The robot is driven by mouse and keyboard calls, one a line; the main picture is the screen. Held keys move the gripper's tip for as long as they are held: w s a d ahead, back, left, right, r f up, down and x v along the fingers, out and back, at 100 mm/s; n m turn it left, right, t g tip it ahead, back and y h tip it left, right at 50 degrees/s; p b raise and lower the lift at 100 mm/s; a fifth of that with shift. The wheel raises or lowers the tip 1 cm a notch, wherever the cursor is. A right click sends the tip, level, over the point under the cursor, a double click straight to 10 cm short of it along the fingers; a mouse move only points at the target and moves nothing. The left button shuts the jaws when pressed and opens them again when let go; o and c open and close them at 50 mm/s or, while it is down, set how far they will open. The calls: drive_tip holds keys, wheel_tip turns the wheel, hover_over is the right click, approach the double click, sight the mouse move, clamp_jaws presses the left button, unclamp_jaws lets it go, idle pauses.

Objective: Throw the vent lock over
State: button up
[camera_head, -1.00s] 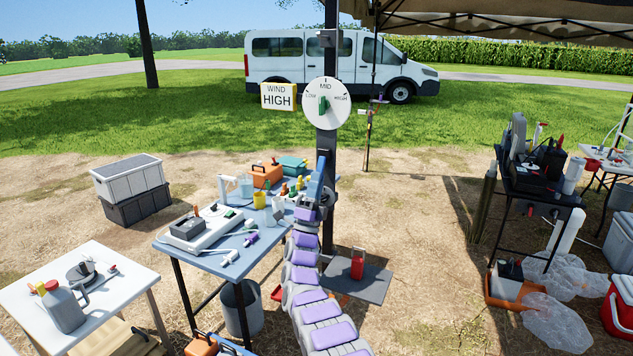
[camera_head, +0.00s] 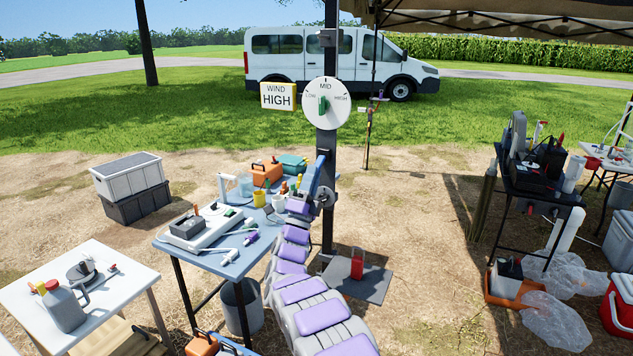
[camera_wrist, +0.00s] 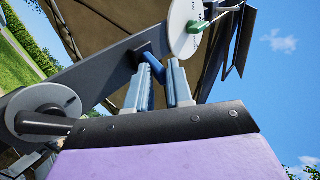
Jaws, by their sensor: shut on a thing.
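The vent lock appears to be the blue lever (camera_head: 317,176) on the dark post (camera_head: 328,135), below the round white dial. It slants down and left from a bracket on the post. In the wrist view the blue lever (camera_wrist: 157,74) passes between the fingers of my gripper (camera_wrist: 161,72), which is shut on it. In the head view my arm hides the gripper's fingers.
A grey round fitting (camera_wrist: 45,115) sits on the post close to my gripper. A yellow-edged sign (camera_head: 278,96) reads WIND HIGH. A blue table (camera_head: 205,262) with tools stands left of my arm. A red can (camera_head: 357,265) stands near the post's foot.

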drive_tip(key=shift+o, duration=0.5)
drive_tip(key=shift+s+a+r+g+y, duration=0.15)
drive_tip(key=shift+s+r+g, duration=0.2)
drive_tip(key=shift+r, duration=0.35)
drive_tip(key=shift+s+a+r+g+y, duration=0.15)
drive_tip(key=shift+s+r+g, duration=0.15)
drive_tip(key=shift+r, duration=0.4)
drive_tip(key=shift+d+r+g+p, duration=0.1)
drive_tip(key=shift+r+g+p, duration=0.2)
drive_tip(key=shift+r+g, duration=0.15)
drive_tip(key=o, duration=0.7)
drive_tip(key=shift+r, duration=0.1)
drive_tip(key=shift+c, duration=0.2)
drive_tip(key=shift+f, duration=0.25)
